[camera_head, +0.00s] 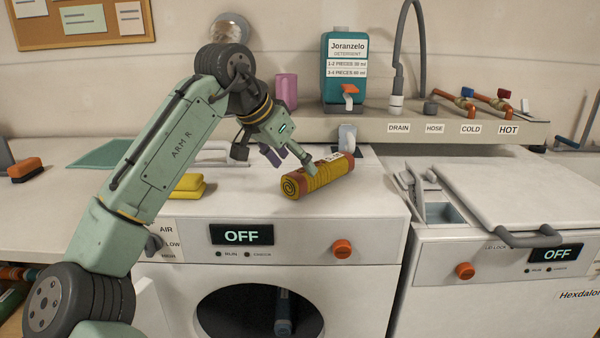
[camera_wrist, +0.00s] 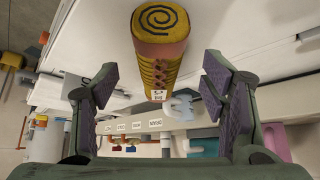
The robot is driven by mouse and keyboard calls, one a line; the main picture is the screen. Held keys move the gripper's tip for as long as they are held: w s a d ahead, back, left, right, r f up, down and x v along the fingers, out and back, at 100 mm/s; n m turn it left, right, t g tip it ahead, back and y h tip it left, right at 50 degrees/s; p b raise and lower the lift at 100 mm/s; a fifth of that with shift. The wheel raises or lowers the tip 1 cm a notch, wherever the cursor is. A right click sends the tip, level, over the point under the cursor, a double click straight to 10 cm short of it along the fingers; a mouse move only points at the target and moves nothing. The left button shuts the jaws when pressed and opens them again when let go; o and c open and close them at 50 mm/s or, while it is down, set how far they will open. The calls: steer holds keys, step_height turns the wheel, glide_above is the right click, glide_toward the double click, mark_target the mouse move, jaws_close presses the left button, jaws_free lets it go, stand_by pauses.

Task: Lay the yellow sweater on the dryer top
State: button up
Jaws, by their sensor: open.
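A rolled yellow bundle with orange bands and a spiral at its end, which looks like the sweater (camera_head: 318,177), lies on the white top of the dryer (camera_head: 240,200) near its right side. In the wrist view the roll (camera_wrist: 158,60) appears end-on between and beyond the fingers, with a small white tag on it. My gripper (camera_head: 287,162) is open, just above and left of the roll in the head view; I cannot tell whether a finger touches it. In the wrist view both fingers of my gripper (camera_wrist: 160,88) are wide apart with nothing held.
A folded yellow cloth (camera_head: 188,187) lies on the dryer top at left. A shelf (camera_head: 450,127) behind holds a teal detergent bottle (camera_head: 344,70) and a pink object (camera_head: 287,90). The washer (camera_head: 495,220) stands at right. The dryer's front top is clear.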

steer(key=v, duration=0.7)
steer(key=shift+s+r, duration=0.15)
steer(key=shift+r, duration=0.1)
